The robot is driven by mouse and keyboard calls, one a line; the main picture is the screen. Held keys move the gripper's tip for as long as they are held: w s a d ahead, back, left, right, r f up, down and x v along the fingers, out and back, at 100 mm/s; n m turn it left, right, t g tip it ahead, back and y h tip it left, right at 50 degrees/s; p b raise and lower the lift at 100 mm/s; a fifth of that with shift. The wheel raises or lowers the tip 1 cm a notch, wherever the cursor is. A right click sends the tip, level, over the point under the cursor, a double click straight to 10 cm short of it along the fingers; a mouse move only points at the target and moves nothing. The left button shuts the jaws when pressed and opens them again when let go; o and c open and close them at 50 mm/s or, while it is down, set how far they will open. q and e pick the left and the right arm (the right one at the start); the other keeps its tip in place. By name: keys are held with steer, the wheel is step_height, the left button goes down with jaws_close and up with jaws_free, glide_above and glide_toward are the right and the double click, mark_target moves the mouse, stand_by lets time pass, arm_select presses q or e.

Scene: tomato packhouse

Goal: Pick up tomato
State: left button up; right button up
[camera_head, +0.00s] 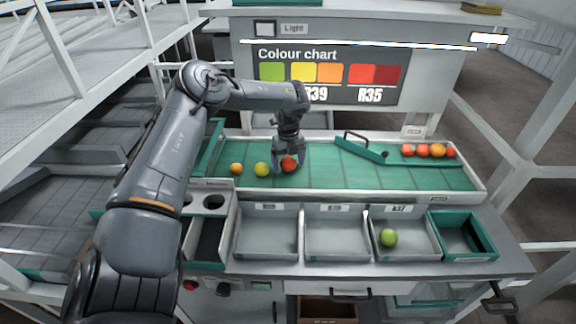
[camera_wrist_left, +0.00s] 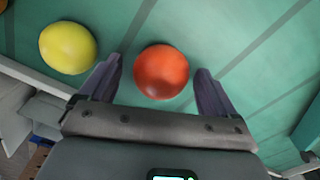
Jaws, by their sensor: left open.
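A red tomato (camera_head: 289,164) sits on the green sorting belt, near its left part. My left gripper (camera_head: 288,163) is right over it, pointing down. In the left wrist view the red tomato (camera_wrist_left: 161,72) shows between the two open fingers of the left gripper (camera_wrist_left: 157,88), with a gap on each side. A yellow-green tomato (camera_head: 262,169) lies just left of it and shows as yellow in the left wrist view (camera_wrist_left: 68,47). A small orange tomato (camera_head: 236,168) lies farther left. My right gripper is not in view.
Several red and orange tomatoes (camera_head: 437,151) sit at the belt's right end behind a slanted green bar (camera_head: 361,149). Grey trays (camera_head: 336,255) line the front; the right grey one holds a green tomato (camera_head: 389,238). The belt's middle (camera_head: 340,178) is clear.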

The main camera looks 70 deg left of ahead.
arm_select(q)
steer(key=c, duration=0.8)
steer(key=shift+r, duration=0.1)
